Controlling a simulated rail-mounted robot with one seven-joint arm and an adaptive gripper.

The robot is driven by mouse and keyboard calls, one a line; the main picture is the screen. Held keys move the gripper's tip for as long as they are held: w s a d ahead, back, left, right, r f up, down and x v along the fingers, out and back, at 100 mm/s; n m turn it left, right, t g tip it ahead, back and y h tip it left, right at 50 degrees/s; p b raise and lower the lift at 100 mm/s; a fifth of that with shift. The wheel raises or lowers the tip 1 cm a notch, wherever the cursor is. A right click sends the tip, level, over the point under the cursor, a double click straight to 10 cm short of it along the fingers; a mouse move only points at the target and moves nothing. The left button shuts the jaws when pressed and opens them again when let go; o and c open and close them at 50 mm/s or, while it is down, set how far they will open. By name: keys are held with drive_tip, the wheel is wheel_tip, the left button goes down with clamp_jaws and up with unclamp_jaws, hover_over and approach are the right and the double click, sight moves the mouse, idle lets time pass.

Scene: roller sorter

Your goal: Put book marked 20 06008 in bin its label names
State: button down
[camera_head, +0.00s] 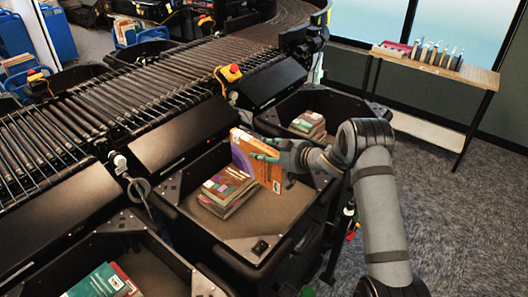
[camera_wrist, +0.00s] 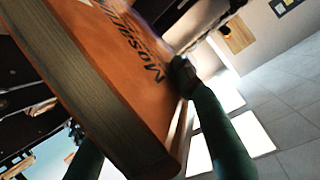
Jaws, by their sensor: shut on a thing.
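An orange book (camera_head: 266,172) with a paler, multicoloured spine side is held upright and tilted by my gripper (camera_head: 264,150). In the wrist view the orange book (camera_wrist: 120,75) fills the left and middle, with part of a printed title, "Mosqui...", showing. My gripper's dark green fingers (camera_wrist: 150,125) are on either side of it. The book is over the middle bin (camera_head: 262,218), above or just beside a stack of books (camera_head: 226,188) in it. The number 20 06008 and any bin name cannot be read in either view.
A roller conveyor (camera_head: 100,105) with dark sloping chutes (camera_head: 163,130) runs along the left. Another bin (camera_head: 345,107) holding books (camera_head: 308,123) is behind, and one with books (camera_head: 105,282) is at lower left. A side table (camera_head: 435,68) stands at the back right, with open carpet before it.

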drive_tip(key=f+b, duration=0.2)
drive_tip(key=f, duration=0.1)
drive_tip(key=f+b, duration=0.5)
drive_tip(key=f, duration=0.2)
drive_tip(key=shift+w+d, duration=0.15)
drive_tip(key=shift+w, duration=0.1)
drive_tip(key=c, duration=1.4)
unclamp_jaws()
drive_tip(key=o, duration=0.3)
drive_tip(key=shift+s, duration=0.1)
drive_tip(key=shift+d+f, duration=0.1)
drive_tip(key=v, duration=1.2)
